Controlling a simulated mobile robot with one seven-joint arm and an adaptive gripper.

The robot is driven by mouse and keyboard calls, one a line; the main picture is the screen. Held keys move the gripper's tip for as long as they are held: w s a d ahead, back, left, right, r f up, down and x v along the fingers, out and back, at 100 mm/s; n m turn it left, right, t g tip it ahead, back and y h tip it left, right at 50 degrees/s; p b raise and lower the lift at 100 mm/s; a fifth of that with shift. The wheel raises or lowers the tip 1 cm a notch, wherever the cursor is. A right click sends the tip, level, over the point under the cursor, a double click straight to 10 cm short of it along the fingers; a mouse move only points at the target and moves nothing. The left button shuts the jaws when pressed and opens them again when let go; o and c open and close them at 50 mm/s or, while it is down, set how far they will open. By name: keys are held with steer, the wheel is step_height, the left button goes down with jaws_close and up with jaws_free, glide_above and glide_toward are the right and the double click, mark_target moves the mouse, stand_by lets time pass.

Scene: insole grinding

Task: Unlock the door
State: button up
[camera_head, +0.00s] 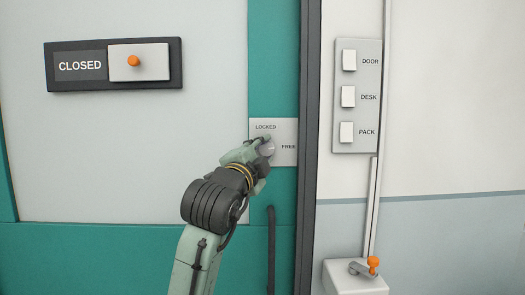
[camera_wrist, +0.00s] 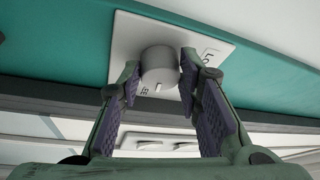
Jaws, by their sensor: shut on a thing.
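The door (camera_head: 120,170) is pale grey with a green frame and fills the left of the head view. A white lock plate (camera_head: 287,130) near its right edge reads LOCKED at the top and FREE at the right. A round grey knob (camera_head: 266,148) sits on the plate. My gripper (camera_head: 262,146) reaches it from the lower left and partly covers it. In the wrist view, my gripper's two purple-padded fingers (camera_wrist: 162,72) stand on either side of the knob (camera_wrist: 158,62), shut on it. I cannot tell which word the knob points to.
A CLOSED sign (camera_head: 80,67) with an orange-knobbed slider is on the door. A dark vertical handle (camera_head: 271,250) hangs below the lock. Right of the dark door post are a DOOR, DESK, PACK switch panel (camera_head: 372,100) and a box (camera_head: 345,281) with an orange-tipped lever.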

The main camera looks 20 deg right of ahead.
steer(key=shift+m+g, duration=0.4)
steer(key=shift+m, duration=0.4)
steer(key=o, duration=1.1)
steer(key=shift+r, duration=0.1)
steer(key=shift+o, duration=0.2)
steer(key=shift+s, duration=0.1)
steer(key=v, duration=1.2)
